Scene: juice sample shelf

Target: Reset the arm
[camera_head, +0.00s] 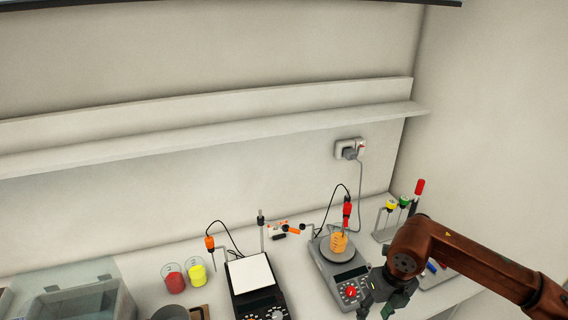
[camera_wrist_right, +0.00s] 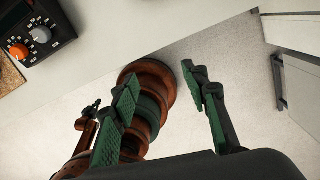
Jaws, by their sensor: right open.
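My right arm comes in from the right in the head view, bent down over the front right of the bench. Its gripper (camera_head: 376,297) hangs in front of the right grey hotplate stirrer (camera_head: 345,272), partly cut off by the lower edge. In the wrist view the right gripper (camera_wrist_right: 161,76) has its two green-padded fingers well apart, with nothing between them but my own body and the floor behind. An orange juice beaker (camera_head: 338,243) stands on the right stirrer, apart from the gripper. I see no left gripper in the head view.
A black stirrer (camera_head: 258,285) with a white top stands left of centre. Red (camera_head: 174,281) and yellow (camera_head: 197,274) beakers are beside it. A clear bin (camera_head: 80,301) is at left. A wall shelf (camera_head: 210,130) runs above.

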